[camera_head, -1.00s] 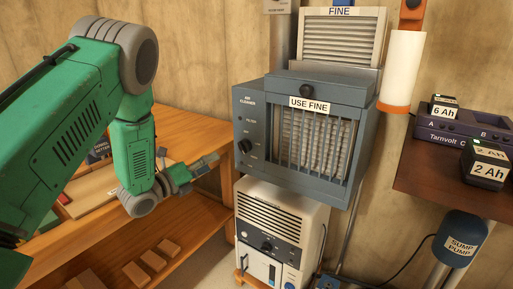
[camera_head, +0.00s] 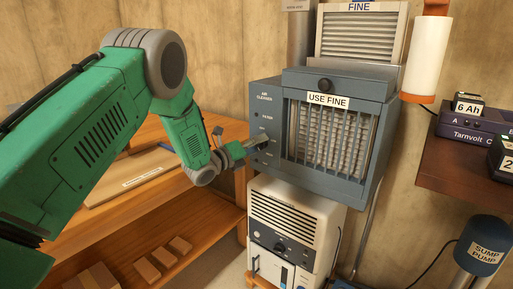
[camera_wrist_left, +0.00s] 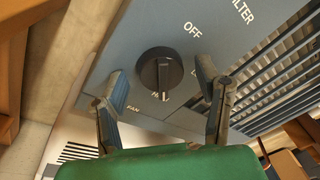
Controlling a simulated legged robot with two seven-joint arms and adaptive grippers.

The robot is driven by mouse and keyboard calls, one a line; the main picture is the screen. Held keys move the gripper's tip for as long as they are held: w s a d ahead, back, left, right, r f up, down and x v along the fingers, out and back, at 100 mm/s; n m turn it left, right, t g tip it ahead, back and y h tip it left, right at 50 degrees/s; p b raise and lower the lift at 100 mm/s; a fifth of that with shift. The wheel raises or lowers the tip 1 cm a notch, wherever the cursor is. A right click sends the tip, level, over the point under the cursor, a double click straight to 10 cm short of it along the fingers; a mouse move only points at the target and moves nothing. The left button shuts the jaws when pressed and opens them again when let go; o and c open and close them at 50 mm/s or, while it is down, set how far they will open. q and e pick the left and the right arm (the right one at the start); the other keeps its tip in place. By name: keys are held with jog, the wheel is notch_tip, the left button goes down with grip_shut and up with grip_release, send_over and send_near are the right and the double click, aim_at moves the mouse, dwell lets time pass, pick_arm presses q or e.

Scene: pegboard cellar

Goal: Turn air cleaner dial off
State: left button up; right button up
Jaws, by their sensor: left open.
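The air cleaner (camera_head: 270,95) is a blue-grey box with a louvred front marked "USE FINE". Its dial is a round black knob (camera_wrist_left: 160,70) on the left panel, seen in the left wrist view. The knob's white mark points at a partly covered label beginning with H; OFF is printed up and to the right of it. My right gripper is out of view.
A white unit (camera_head: 292,222) stands below the air cleaner. A wooden bench (camera_head: 130,205) lies under my left arm. At right are a paper roll (camera_head: 430,58), a dark shelf (camera_head: 462,172) with a charger and batteries, and a sump pump (camera_head: 484,245).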

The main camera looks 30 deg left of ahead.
pick_arm(q)
jog(key=c, duration=1.1)
jog(key=shift+c, duration=0.2)
